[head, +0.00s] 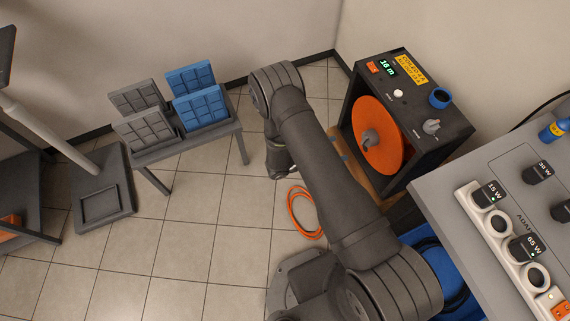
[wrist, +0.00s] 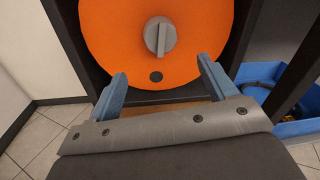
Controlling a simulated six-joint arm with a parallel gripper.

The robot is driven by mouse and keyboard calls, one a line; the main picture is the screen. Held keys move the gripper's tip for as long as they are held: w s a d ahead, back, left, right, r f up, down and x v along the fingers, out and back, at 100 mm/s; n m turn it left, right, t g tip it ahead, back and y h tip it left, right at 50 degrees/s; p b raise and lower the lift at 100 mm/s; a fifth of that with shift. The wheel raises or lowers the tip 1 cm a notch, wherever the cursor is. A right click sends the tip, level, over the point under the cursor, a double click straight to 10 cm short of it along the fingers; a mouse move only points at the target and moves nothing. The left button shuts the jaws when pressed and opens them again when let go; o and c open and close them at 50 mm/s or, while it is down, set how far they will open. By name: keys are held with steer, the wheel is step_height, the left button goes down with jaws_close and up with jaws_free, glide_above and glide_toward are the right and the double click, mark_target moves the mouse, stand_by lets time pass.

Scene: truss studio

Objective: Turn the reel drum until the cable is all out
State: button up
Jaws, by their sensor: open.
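The orange reel drum (head: 378,138) stands upright inside a dark box frame (head: 425,118) at the right in the head view. The drum (wrist: 115,52) fills the top of the wrist view, with a grey knob (wrist: 158,36) at its centre and a small dark round spot (wrist: 156,77) below it. A loop of orange cable (head: 303,212) lies on the floor. My gripper (wrist: 163,84) is open and empty in front of the drum, its blue fingers apart below the knob, either side of the dark spot. In the head view my arm hides the gripper's fingers.
The box top has a lit display reading 16 m (head: 387,67), a yellow label and knobs. A grey bench with a power strip (head: 505,250) stands at the right. A blue bin (wrist: 290,97) is beside the reel box. A small table (head: 190,145) with keypad-like panels stands left.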

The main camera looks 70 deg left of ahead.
steer(key=s+m+y, duration=0.1)
steer(key=s, duration=1.7)
steer(key=shift+s+r+m+y, duration=0.2)
steer(key=shift+r+m+y, duration=0.1)
steer(key=shift+r, duration=0.1)
glide_toward(363, 141)
steer(key=w, duration=1)
steer(key=shift+w+f, duration=0.2)
steer(key=shift+w, duration=0.2)
steer(key=c, duration=1.4)
